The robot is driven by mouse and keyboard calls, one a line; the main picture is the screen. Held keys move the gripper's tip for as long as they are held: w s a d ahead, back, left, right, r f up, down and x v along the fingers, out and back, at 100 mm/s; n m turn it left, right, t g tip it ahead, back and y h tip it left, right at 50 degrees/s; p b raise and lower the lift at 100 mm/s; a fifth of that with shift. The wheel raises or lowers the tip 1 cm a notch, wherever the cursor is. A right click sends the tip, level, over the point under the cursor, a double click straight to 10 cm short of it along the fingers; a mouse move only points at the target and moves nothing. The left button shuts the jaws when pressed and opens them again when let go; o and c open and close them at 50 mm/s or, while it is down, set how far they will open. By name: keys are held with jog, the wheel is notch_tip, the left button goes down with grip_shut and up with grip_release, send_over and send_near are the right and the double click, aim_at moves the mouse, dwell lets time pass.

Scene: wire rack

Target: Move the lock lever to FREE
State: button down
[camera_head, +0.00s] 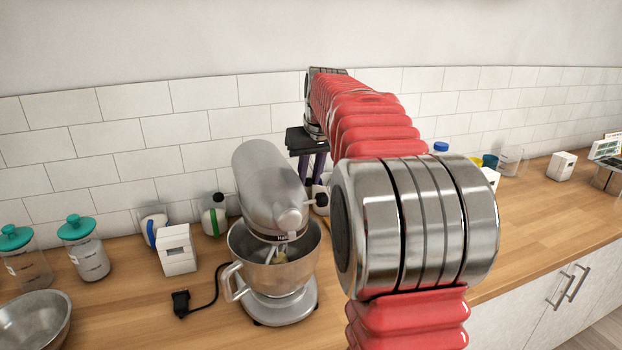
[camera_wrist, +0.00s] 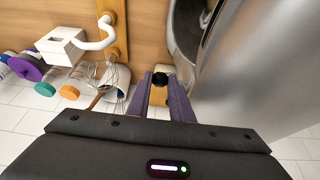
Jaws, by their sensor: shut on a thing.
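A silver stand mixer (camera_head: 272,190) stands on the wooden counter with its head over a metal bowl (camera_head: 262,268). It fills the right side of the wrist view (camera_wrist: 245,75). The lock lever (camera_head: 320,199) shows as a small black knob on the mixer's right side. In the wrist view the black knob (camera_wrist: 159,79) sits between the purple fingers of my gripper (camera_wrist: 161,86). My gripper (camera_head: 313,168) reaches down beside the mixer head and is shut on the knob. The lever's stem and any FREE marking cannot be made out.
A white box (camera_head: 177,250), a black plug with its cord (camera_head: 181,302), teal-lidded jars (camera_head: 86,248) and a metal bowl (camera_head: 35,322) are left of the mixer. Bare counter (camera_head: 525,215) shows at right.

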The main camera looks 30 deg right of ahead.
jog(key=shift+w, duration=0.15)
jog(key=c, duration=1.6)
grip_release()
jog(key=shift+o, duration=0.2)
jog(key=shift+r, duration=0.15)
jog(key=v, duration=1.3)
jog(key=shift+s+r, duration=0.15)
jog(key=shift+s, duration=0.05)
